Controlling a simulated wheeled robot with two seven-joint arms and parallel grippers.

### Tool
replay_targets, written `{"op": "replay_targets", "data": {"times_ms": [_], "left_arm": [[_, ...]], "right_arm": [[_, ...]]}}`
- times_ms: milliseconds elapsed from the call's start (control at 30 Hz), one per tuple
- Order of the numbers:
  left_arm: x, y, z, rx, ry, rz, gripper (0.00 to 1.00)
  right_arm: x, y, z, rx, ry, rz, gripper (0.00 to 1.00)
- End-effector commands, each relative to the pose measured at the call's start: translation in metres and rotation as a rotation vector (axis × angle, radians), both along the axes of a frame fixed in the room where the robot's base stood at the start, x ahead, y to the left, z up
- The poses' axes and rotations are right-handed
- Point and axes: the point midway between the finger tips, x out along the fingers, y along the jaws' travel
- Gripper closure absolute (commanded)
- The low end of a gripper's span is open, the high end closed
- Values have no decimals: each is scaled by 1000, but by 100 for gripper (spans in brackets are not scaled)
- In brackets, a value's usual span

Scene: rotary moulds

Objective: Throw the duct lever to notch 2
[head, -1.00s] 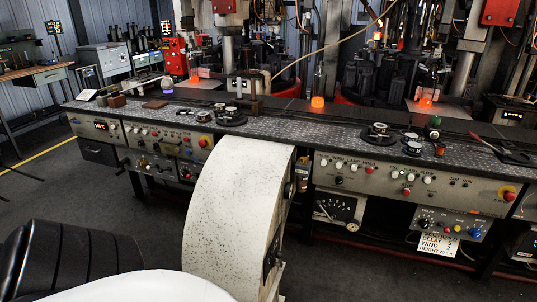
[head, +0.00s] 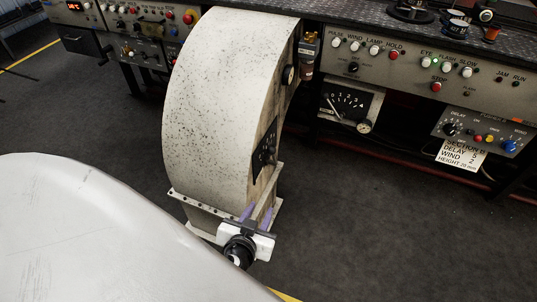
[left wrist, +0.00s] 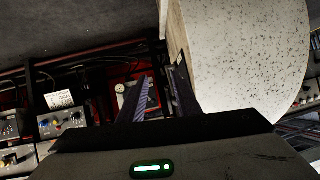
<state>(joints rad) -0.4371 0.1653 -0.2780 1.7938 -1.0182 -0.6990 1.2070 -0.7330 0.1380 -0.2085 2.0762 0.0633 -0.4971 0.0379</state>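The curved, white speckled duct (head: 215,100) stands in the middle of the head view. A dark plate with small marks (head: 265,148) sits on its right side, low down. I cannot make out the lever or its notch clearly there. My left gripper (head: 257,212) is beside the duct's foot, below the plate. In the left wrist view its two fingers (left wrist: 160,84) stand apart with nothing between them, and the duct (left wrist: 245,50) is close by on the right. My right gripper is in neither view.
The control bench (head: 400,60) runs behind the duct, with a gauge (head: 350,105) below it. A paper sign (head: 461,153) reads DELAY 5, WIND 2. A metal bracket (head: 205,207) crosses the duct's foot. The floor to the right is clear.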

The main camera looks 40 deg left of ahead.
Motion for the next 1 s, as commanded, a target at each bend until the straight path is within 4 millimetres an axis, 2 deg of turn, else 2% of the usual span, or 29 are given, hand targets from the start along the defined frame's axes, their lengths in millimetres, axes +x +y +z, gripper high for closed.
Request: {"op": "replay_targets", "data": {"times_ms": [33,133,233,333,500,1000], "left_arm": [[16,10,-18,18,-91,49,70],[39,22,-5,31,-270,117,70],[52,27,10,31,-416,149,70],[60,27,23,25,-512,157,70],[70,31,35,20,-567,160,70],[143,69,34,19,-563,160,70]], "right_arm": [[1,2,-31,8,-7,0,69],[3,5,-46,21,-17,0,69],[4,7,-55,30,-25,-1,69],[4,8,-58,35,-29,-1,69],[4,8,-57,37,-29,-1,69],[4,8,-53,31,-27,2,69]]}}
